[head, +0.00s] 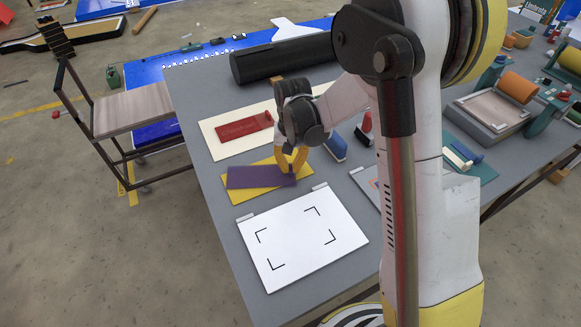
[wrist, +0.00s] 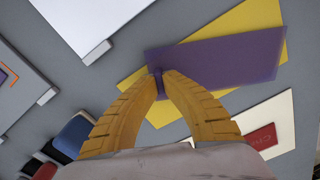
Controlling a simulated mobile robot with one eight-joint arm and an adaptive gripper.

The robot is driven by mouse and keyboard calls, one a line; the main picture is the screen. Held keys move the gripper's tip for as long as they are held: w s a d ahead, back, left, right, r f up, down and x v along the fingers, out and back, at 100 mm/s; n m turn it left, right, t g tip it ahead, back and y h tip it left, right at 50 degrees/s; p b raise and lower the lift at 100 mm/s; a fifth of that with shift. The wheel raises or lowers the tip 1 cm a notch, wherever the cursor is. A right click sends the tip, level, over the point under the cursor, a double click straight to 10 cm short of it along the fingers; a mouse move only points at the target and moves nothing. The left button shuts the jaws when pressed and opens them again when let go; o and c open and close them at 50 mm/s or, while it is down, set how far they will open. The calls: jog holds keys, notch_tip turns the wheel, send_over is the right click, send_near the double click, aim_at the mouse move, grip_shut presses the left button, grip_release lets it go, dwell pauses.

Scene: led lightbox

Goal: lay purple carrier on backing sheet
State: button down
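The purple carrier (head: 255,178) is a flat rectangle lying over a yellow sheet (head: 258,197), turned at an angle to it. It also shows in the wrist view (wrist: 225,58). My gripper (head: 293,168) is at the carrier's right end, with its yellow fingertips (wrist: 160,76) close together and a purple edge between them. I cannot tell whether the carrier touches the yellow sheet or is just above it. A cream sheet (head: 212,141) bears a red piece (head: 243,127) behind. Which sheet is the backing sheet is not marked.
A white board (head: 302,238) with black corner marks lies in front. A dark cylinder (head: 270,62) lies at the back of the grey table. Blue (head: 335,147) and red-black (head: 364,130) items stand right of my gripper. Other trays and rollers are at right.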

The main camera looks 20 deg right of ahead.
jog(key=shift+f, duration=0.15)
jog(key=c, duration=1.6)
grip_release()
notch_tip(320, 180, up, 11)
jog(key=p, duration=0.3)
jog(key=s+d+r+n+t, duration=0.1)
jog(key=s+d+r+t, duration=0.15)
jog(key=s+r, duration=0.75)
jog(key=s+t, duration=0.1)
jog(key=s, duration=0.2)
jog(key=s+r+t, duration=0.1)
jog(key=s+t, duration=0.1)
jog(key=s, duration=0.1)
jog(key=s+r+n+t, duration=0.1)
jog(key=s, duration=0.2)
jog(key=shift+s+d+r+t, duration=0.1)
jog(key=shift+s+d+t, duration=0.1)
jog(key=shift+d+t, duration=0.15)
